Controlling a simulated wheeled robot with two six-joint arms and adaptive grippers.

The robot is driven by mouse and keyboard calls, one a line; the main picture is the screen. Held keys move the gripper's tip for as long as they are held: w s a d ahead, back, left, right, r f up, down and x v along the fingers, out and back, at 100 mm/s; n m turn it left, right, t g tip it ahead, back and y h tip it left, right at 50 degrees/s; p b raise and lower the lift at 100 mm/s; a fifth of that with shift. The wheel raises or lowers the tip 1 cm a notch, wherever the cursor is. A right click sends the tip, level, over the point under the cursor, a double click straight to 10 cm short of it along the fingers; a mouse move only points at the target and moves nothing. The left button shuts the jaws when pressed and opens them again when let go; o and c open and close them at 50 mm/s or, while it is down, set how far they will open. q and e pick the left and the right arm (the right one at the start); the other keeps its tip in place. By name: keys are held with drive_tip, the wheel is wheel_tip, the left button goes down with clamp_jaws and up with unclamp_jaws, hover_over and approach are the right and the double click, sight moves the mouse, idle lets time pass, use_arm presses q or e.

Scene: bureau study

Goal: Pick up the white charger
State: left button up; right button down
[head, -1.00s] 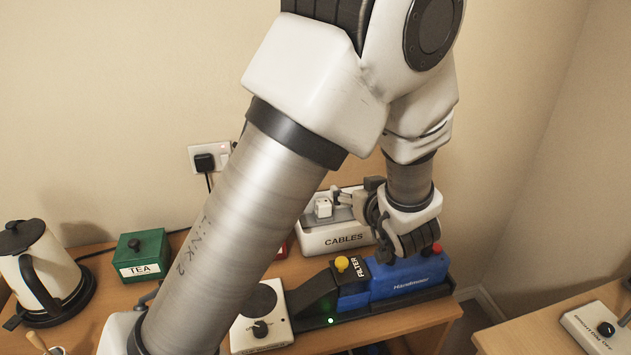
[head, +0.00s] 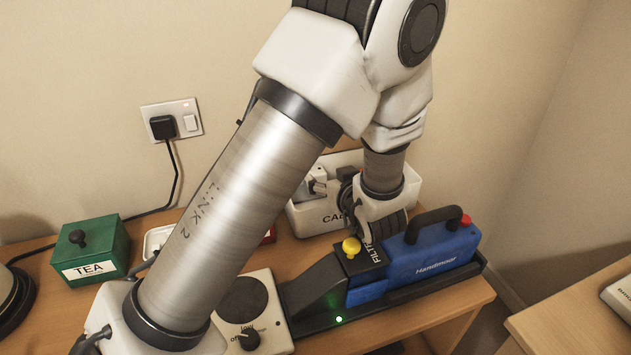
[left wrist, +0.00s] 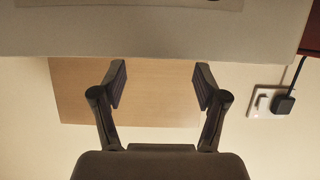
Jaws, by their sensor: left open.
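A small white block that looks like the white charger (head: 317,187) is at the left part of the white cables box (head: 306,220). My left arm crosses in front and partly hides the box and its lettering. My left gripper (head: 340,185) is low at the box, just right of the charger, its jaw details hard to see there. In the left wrist view, my left gripper (left wrist: 160,85) is open, with nothing between its fingers and wood beyond them. The charger cannot be made out in that view.
A blue handheld vacuum (head: 420,255) in its black dock stands right in front of the box. A hotplate (head: 250,315), a green tea box (head: 90,250) and a partly hidden white object (head: 157,238) are to the left. A black plug (head: 162,127) sits in the wall socket (head: 190,118).

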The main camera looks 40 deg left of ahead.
use_arm(q)
drive_tip(key=x, duration=0.4)
drive_tip(key=f+x, duration=0.1)
drive_tip(key=x, duration=0.3)
drive_tip(key=shift+d+f, duration=0.1)
drive_tip(key=shift+s+d, duration=0.1)
drive_tip(key=shift+d, duration=0.05)
drive_tip(key=c, duration=1.3)
